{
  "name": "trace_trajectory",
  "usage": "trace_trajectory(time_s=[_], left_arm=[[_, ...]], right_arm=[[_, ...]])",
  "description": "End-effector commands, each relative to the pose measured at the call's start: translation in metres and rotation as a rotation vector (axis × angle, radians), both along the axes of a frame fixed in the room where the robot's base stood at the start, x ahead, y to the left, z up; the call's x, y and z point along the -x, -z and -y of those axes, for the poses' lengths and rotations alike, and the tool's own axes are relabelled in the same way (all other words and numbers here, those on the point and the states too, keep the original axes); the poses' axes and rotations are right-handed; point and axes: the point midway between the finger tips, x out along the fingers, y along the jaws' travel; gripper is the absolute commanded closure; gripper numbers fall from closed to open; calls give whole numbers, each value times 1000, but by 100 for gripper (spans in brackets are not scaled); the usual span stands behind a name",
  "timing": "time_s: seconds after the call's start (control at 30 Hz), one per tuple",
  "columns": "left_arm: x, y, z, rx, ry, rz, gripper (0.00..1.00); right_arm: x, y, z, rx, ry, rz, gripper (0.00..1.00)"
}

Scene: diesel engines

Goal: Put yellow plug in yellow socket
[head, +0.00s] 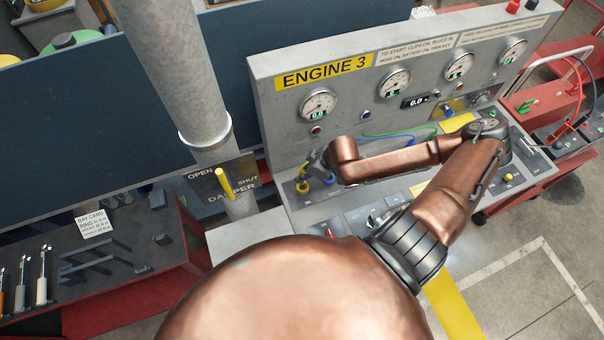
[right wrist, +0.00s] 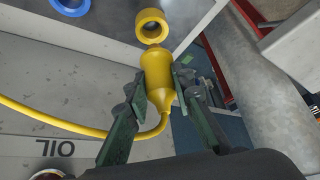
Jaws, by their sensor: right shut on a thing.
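The yellow plug (right wrist: 157,75) is a cylinder with a yellow cable (right wrist: 70,125) curving off to the left in the right wrist view. My right gripper (right wrist: 160,85) is shut on the plug, one green-padded finger on each side. The yellow socket (right wrist: 152,24) is a thick ring with a dark open hole, just beyond the plug's tip. The tip is at the ring's near edge; I cannot tell if they touch. In the head view the yellow socket (head: 302,187) sits low on the console's left, below my right gripper (head: 313,168), which mostly hides the plug.
A blue socket (right wrist: 70,5) is beside the yellow one. The Engine 3 panel (head: 350,115) with several gauges rises behind. A grey pipe (head: 175,65) and a yellow damper lever (head: 225,184) stand to the left. A red-framed cart (head: 565,90) stands at right.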

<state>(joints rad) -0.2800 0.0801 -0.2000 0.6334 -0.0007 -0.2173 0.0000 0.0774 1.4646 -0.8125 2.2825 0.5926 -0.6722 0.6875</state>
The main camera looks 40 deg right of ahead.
Motion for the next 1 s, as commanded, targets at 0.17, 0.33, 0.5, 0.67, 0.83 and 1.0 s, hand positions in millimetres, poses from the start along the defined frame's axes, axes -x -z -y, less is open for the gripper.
trace_trajectory(time_s=[0.17, 0.33, 0.5, 0.67, 0.83, 1.0], left_arm=[[5, 16, 0, -1, -1, -7, 60], [39, 29, -2, -2, -10, -50, 60], [43, 33, -2, -3, -10, -56, 60], [39, 37, -2, -2, -10, -50, 60], [23, 38, -1, -1, -6, -29, 60], [17, 38, -1, 0, -4, -21, 60]], right_arm=[[0, 13, 0, 0, -1, 0, 100], [0, 24, 0, 0, -1, 0, 100], [0, 33, 0, -1, 0, -1, 100], [0, 43, 0, 0, -1, 0, 100], [0, 49, -1, 0, -2, 1, 100], [0, 51, -1, 0, -2, 1, 100]])
